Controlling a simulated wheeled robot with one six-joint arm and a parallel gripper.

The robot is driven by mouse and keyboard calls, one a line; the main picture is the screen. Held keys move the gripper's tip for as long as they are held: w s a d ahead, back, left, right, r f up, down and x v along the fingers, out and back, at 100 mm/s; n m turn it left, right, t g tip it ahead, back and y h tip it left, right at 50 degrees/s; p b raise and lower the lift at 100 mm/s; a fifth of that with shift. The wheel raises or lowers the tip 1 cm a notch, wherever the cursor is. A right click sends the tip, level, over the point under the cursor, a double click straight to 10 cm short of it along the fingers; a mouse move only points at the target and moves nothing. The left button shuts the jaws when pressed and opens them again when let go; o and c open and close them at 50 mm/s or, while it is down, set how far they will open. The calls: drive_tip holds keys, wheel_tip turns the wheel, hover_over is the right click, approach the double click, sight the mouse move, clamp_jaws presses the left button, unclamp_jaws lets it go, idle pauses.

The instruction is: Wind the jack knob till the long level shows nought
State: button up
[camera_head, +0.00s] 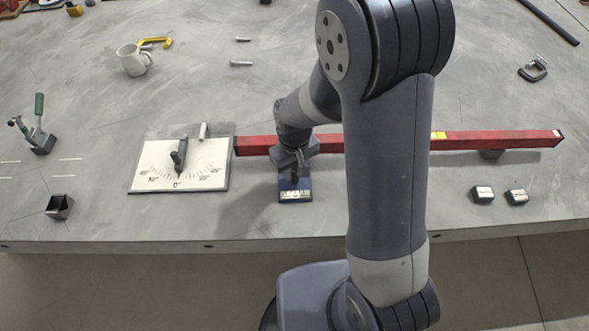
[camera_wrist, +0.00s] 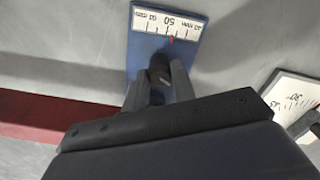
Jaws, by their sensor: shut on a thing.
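The long level is a red bar (camera_head: 500,139) lying across the table, with a small yellow vial (camera_head: 438,135) partly beside my arm; its reading is too small to tell. The blue jack (camera_head: 296,196) stands below the bar's left part. In the wrist view the jack's plate (camera_wrist: 142,57) has a white scale marked 50, with a small red mark close to it. My gripper (camera_head: 297,172) is over the jack, its fingers on both sides of the dark jack knob (camera_wrist: 158,70) and shut on it. My arm hides the bar's middle.
A white dial board (camera_head: 150,168) with a dark pointer near 0 lies left of the jack. A green-handled clamp (camera_head: 40,136) and small open box (camera_head: 59,207) stand at far left. A mug (camera_head: 133,61) is behind. Two small blocks (camera_head: 482,195) lie right.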

sight(294, 172)
drive_tip(key=shift+n, duration=0.4)
drive_tip(key=o, duration=1)
wheel_tip(294, 172, up, 11)
drive_tip(key=shift+f, duration=0.25)
wheel_tip(294, 172, down, 11)
drive_tip(key=shift+r, duration=0.2)
idle(0.6)
